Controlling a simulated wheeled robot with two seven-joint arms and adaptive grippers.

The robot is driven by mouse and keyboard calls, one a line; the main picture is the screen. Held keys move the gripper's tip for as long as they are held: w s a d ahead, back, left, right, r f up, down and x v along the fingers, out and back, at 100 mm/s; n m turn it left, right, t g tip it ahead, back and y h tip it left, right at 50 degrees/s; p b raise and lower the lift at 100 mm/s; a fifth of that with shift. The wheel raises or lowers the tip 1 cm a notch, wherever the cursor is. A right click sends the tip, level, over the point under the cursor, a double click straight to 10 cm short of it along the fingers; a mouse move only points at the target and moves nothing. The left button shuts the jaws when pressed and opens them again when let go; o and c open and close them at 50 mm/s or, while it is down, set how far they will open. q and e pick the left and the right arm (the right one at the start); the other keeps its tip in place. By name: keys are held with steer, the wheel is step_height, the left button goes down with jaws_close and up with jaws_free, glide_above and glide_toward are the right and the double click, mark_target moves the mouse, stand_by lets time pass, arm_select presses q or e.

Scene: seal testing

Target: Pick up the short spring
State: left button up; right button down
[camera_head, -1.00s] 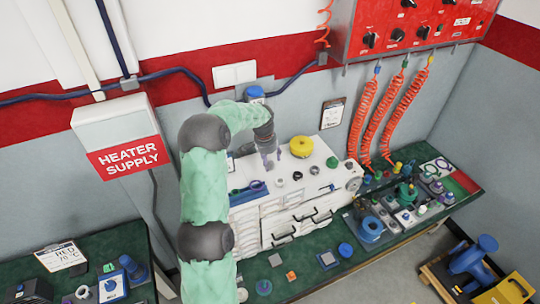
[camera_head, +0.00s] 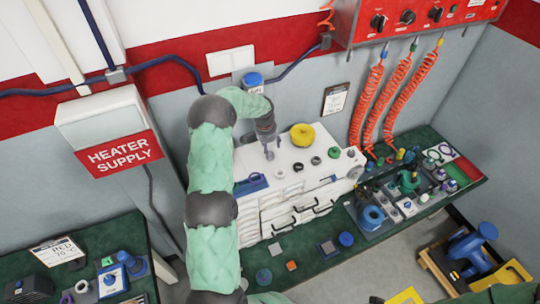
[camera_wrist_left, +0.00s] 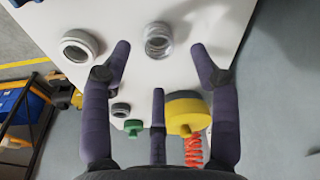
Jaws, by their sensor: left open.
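A short metallic coil (camera_wrist_left: 158,40), which looks like the short spring, stands on the white cabinet top in the left wrist view. It lies just beyond and between the fingertips of my left gripper (camera_wrist_left: 160,65), which is open and empty. In the head view my left gripper (camera_head: 268,152) points down over the left part of the cabinet top (camera_head: 250,163). I cannot tell for sure which small part there is the spring. My right gripper does not show.
A grey ring (camera_wrist_left: 78,46) lies left of the coil in the wrist view. A yellow round part (camera_head: 302,135) and a green part (camera_head: 334,152) stand on the cabinet. A blue tray (camera_head: 251,184) lies at its left edge. Orange hoses (camera_head: 393,95) hang at the right.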

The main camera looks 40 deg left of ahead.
mark_target(270, 153)
arm_select(q)
step_height(270, 153, down, 3)
steer(key=shift+f+p, duration=0.1)
steer(key=shift+p, duration=0.45)
steer(key=shift+w+f, duration=0.15)
steer(key=shift+f, duration=0.4)
steer(key=shift+c, duration=0.3)
steer(key=c, duration=1.1)
